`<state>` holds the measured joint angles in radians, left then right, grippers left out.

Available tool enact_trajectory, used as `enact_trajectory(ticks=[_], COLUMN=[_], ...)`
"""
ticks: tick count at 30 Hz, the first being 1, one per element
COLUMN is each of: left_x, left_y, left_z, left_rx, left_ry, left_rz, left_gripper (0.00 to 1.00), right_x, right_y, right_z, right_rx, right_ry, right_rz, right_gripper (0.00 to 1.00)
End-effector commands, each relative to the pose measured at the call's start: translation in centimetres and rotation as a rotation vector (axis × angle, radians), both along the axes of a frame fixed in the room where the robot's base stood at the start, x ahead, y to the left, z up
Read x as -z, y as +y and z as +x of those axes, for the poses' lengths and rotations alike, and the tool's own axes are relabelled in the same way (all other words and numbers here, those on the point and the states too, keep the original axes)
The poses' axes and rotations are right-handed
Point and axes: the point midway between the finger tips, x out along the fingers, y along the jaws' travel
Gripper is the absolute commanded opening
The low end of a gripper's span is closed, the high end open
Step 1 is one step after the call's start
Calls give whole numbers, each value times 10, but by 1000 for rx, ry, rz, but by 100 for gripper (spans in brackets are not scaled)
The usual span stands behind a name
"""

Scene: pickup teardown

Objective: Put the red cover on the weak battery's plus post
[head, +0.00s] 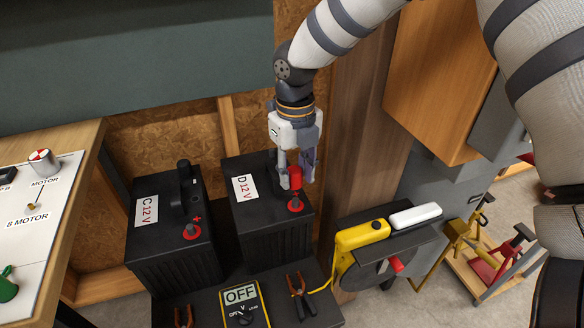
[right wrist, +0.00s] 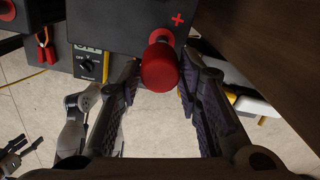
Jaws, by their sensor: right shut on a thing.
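My right gripper (head: 296,172) is shut on the red cover (head: 295,178). It holds the cover above the plus post (head: 295,206) of black battery D (head: 272,238), which has a red ring at its base. In the right wrist view the cover (right wrist: 159,70) sits between the fingers and partly hides the post behind it. I cannot tell whether cover and post touch. Black battery C (head: 172,258) stands to the left, its plus post (head: 191,231) bare with a red ring. Nothing visible tells which battery is weak.
A yellow meter (head: 243,305) reading OFF and two clamps (head: 300,295) lie in front of the batteries. A yellow-and-black reel unit (head: 365,243) stands to the right of battery D. A wooden panel rises close behind the gripper. A labelled motor board (head: 32,215) is at left.

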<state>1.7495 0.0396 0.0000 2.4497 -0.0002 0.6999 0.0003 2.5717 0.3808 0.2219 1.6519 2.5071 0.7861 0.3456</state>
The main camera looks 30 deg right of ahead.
Motion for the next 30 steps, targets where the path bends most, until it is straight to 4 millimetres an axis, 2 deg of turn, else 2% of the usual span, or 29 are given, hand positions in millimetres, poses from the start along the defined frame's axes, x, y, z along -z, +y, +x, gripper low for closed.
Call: enact_trajectory(ticks=[4, 12, 15, 30], left_x=[3, 19, 23, 23], left_y=[0, 0, 0, 0], left_z=[-3, -19, -22, -23], left_rx=[0, 2, 2, 3], left_ry=[10, 64, 75, 78], left_rz=[1, 1, 1, 0], left_gripper=[55, 55, 55, 55], right_x=[8, 43, 50, 51], right_y=[-1, -2, -1, -1], right_z=[1, -1, 0, 1], right_rx=[8, 6, 7, 7], right_ry=[3, 10, 6, -2], right_rz=[0, -1, 0, 0], right_gripper=[13, 13, 13, 13])
